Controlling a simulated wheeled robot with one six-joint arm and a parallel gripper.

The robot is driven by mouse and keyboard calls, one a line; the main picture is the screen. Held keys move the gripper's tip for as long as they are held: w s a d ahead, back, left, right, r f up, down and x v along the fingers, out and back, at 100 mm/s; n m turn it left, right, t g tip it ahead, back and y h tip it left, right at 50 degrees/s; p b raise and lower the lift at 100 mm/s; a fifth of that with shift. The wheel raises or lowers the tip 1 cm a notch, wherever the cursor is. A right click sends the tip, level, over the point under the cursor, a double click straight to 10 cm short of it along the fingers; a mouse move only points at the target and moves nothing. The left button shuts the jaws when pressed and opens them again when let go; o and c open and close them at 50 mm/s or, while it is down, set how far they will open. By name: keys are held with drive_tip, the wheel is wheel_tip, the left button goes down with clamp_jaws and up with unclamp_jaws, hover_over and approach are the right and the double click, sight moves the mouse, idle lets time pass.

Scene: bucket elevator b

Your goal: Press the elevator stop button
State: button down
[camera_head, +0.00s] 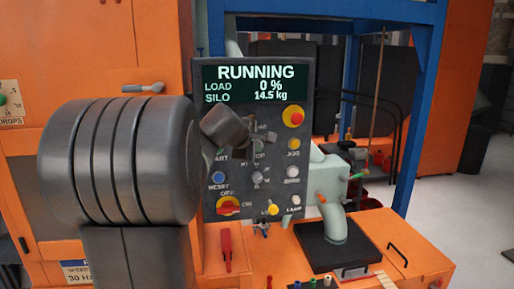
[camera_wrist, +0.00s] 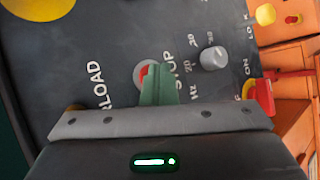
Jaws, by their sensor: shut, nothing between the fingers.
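The dark control panel (camera_head: 265,105) faces me in the head view, and its screen (camera_head: 254,84) reads RUNNING, load 0 %, silo 14.5 kg. In the wrist view the red stop button (camera_wrist: 143,72), in a grey ring beside the word STOP, is partly covered by my fingers. My gripper (camera_wrist: 158,70) is shut with nothing in it, its green-grey fingertips directly over the button. I cannot tell whether they touch it. In the head view my gripper (camera_head: 262,137) is in front of the panel's middle and hides the stop button.
A red emergency knob on yellow (camera_head: 293,116), a yellow JOG button (camera_head: 293,143) and a blue RESET button (camera_head: 218,177) are close by. A grey knob (camera_wrist: 213,58) and a red switch (camera_wrist: 262,96) lie right of my fingers.

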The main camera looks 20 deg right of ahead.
drive_tip(key=shift+s, duration=0.15)
drive_tip(key=shift+s+a, duration=0.15)
drive_tip(key=shift+s, duration=0.5)
drive_tip(key=s, duration=0.2)
drive_tip(key=s+a+b, duration=0.1)
drive_tip(key=s, duration=0.2)
drive_tip(key=shift+a, duration=0.1)
idle(0.3)
drive_tip(key=shift+w, duration=0.2)
idle(0.4)
drive_tip(key=s, duration=0.2)
drive_tip(key=s+a, duration=0.1)
drive_tip(key=s, duration=0.1)
idle(0.6)
